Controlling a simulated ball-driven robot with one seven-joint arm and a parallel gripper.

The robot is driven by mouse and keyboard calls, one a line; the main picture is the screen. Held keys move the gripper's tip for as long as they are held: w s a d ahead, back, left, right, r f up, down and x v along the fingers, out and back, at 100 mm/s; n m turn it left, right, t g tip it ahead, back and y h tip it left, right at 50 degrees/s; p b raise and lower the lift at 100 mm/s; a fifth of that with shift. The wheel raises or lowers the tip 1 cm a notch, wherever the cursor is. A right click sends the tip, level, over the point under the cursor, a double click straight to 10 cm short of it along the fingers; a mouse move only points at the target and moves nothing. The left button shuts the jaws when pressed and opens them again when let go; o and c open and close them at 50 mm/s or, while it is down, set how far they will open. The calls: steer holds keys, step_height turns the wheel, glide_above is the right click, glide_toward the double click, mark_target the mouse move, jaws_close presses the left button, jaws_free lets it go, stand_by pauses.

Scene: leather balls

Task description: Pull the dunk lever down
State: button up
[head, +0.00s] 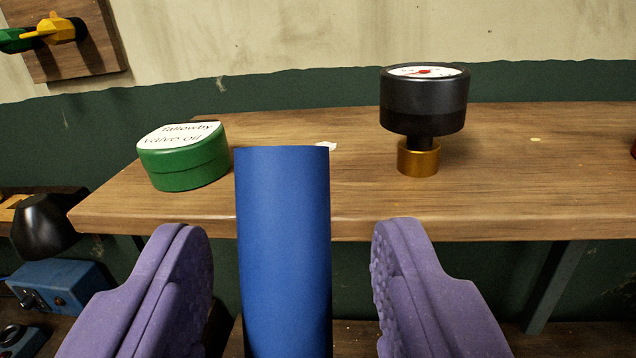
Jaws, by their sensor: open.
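My gripper (293,285) is open, with a purple padded finger on each side of the lower middle of the view. An upright blue cylinder (284,250) shows between the fingers, in front of the shelf edge. Gaps show on both sides of it, so neither finger appears to touch it. Its top end is flat and its lower end runs out of the picture. It may be the grip of the dunk lever, but its mounting is hidden and I cannot be sure. No other lever is clearly identifiable.
A wooden shelf (560,190) crosses behind. On it stand a green valve-oil tin (185,165) and a black gauge (424,105) on a brass fitting. A blue box (60,287) and a black rounded thing (42,226) are lower left. A wooden board (95,50) hangs upper left.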

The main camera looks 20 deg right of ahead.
steer(key=shift+x, duration=1.75)
jaws_close()
steer(key=shift+a, duration=0.1)
